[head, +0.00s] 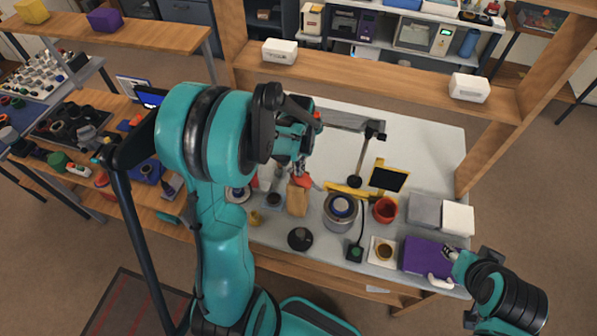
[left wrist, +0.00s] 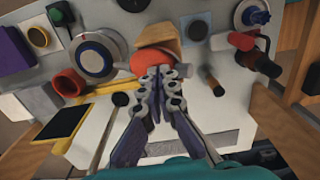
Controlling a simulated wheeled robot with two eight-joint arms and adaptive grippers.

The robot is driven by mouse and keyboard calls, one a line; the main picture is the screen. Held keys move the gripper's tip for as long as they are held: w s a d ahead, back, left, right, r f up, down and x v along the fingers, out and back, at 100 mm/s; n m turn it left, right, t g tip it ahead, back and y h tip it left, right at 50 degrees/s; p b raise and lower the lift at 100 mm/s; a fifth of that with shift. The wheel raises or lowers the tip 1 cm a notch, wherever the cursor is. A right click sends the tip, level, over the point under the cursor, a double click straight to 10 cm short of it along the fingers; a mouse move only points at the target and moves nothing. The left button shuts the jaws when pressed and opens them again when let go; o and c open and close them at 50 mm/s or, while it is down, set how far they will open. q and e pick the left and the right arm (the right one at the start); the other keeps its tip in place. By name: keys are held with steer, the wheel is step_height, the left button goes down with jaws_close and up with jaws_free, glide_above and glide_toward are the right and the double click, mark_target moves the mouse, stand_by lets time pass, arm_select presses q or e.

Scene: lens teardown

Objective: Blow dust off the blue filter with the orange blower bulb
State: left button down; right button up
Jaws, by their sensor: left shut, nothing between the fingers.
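The orange blower bulb (left wrist: 152,60) lies just beyond my left gripper's fingertips in the left wrist view. In the head view a bit of orange (head: 305,182) shows below that gripper. My left gripper (head: 301,168) is shut and empty; its fingers (left wrist: 160,72) meet close to the bulb, and I cannot tell if they touch it. A round silver piece with a blue disc, seemingly the blue filter (head: 341,207), sits to the right of the bulb; it also shows in the left wrist view (left wrist: 94,56). Dust is too small to see. My right gripper (head: 445,267) looks open, by the purple block.
A tan block (head: 297,200) stands beside the bulb. The purple block (head: 422,256) is at the right front. The rear white tabletop (head: 425,137) is mostly clear.

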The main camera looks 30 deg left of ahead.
arm_select(q)
steer(key=shift+r, duration=0.1)
steer(key=shift+r+p, duration=1)
steer(key=shift+r, duration=0.55)
steer(key=shift+f, duration=0.2)
steer(key=shift+f+b, duration=1.5)
steer(key=shift+b, duration=0.05)
steer(key=shift+r, duration=0.1)
steer(key=shift+r+p, duration=1.1)
steer(key=shift+r, duration=0.45)
